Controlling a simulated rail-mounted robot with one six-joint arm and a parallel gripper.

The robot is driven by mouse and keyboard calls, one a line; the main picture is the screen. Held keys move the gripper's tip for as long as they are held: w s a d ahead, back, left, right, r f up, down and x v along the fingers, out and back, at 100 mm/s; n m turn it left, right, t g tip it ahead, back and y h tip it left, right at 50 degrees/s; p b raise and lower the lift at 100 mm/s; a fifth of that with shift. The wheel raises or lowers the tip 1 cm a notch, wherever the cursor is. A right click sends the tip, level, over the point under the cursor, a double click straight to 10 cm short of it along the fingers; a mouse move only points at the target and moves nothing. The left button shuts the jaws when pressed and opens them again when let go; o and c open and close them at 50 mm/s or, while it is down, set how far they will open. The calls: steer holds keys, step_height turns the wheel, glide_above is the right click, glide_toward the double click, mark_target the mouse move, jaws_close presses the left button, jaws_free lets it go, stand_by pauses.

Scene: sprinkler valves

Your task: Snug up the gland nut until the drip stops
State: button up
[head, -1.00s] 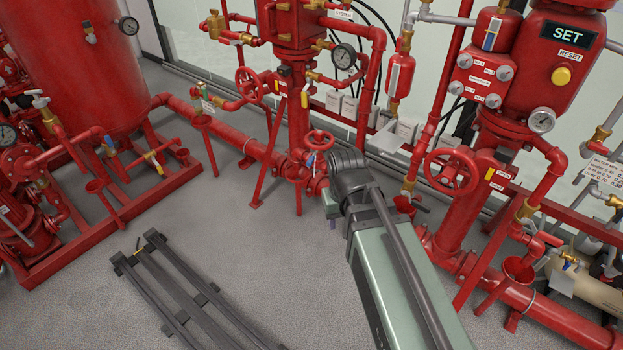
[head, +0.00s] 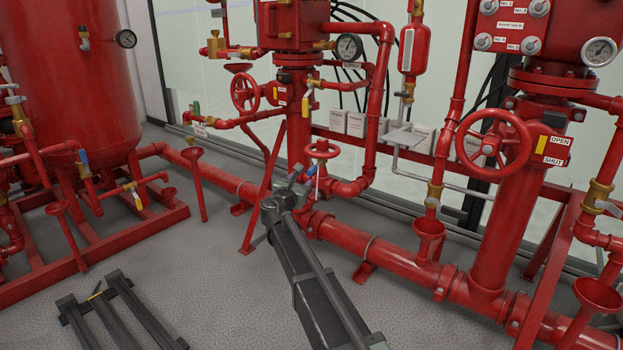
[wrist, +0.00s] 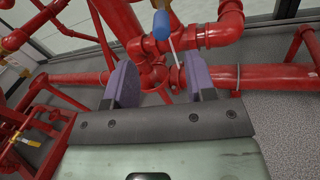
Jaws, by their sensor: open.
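My gripper (wrist: 158,72) is open, its two purple-padded fingers apart with nothing between them. My arm hides part of the pipework there.
A larger red handwheel (head: 494,145) is on the right riser, beside an OPEN/SHUT plate. Red drain funnels (head: 429,230) and a long floor pipe (head: 390,258) run along the right. A red tank (head: 65,75) stands left. Grey floor (head: 215,275) is clear at centre left.

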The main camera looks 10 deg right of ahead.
mark_target(313, 170)
steer(key=x, duration=1)
steer(key=shift+w+d, duration=0.3)
steer(key=shift+c, duration=0.4)
jaws_close()
steer(key=shift+d, duration=0.1)
